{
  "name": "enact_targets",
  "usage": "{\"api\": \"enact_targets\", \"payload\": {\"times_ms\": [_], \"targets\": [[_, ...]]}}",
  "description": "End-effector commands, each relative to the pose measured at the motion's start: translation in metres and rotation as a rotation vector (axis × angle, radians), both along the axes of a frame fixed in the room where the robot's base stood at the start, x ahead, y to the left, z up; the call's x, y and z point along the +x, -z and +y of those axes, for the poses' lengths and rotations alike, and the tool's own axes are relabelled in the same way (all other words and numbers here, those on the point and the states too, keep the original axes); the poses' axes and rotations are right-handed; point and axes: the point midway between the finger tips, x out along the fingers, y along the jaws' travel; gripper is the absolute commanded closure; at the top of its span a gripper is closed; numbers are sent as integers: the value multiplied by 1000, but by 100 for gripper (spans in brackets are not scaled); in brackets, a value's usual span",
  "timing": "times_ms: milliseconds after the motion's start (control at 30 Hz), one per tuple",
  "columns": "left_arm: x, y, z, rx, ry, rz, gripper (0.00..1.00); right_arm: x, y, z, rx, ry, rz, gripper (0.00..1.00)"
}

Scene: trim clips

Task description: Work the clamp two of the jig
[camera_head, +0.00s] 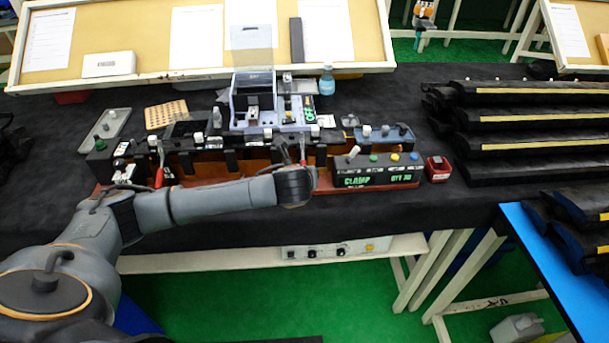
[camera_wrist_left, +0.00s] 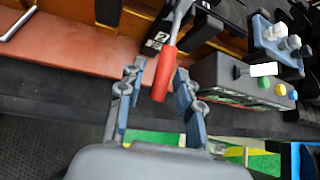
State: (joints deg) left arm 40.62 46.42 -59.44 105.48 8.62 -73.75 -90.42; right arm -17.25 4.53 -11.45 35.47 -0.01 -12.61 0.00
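The jig (camera_head: 215,165) is a long dark and orange-brown fixture on the black bench. One toggle clamp with a red-gripped lever (camera_head: 159,177) stands at its left. Another clamp lever is near its middle, and its red handle (camera_wrist_left: 164,75) shows clearly in the left wrist view. In the head view my left wrist hides the fingers and much of that clamp. My right gripper is not in view.
A control box labelled CLAMP (camera_head: 376,170) with coloured buttons stands just right of my left gripper. A small red box (camera_head: 438,168) is beyond it. A blue-grey station (camera_head: 270,112) stands behind the jig. Dark trim parts (camera_head: 530,118) are stacked at right.

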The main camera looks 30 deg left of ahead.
Motion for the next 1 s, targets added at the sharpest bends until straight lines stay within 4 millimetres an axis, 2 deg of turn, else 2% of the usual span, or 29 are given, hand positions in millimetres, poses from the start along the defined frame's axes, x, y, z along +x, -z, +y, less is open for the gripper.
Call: {"api": "enact_targets", "payload": {"times_ms": [367,467,800,1000], "targets": [[-5,-3,-2,-2,1,2,62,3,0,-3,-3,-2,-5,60],[-15,-12,-6,-2,3,1,62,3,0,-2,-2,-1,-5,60],[-66,-57,-23,-1,3,0,62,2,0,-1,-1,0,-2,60],[-84,-72,-29,-2,0,1,62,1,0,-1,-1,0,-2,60]]}}
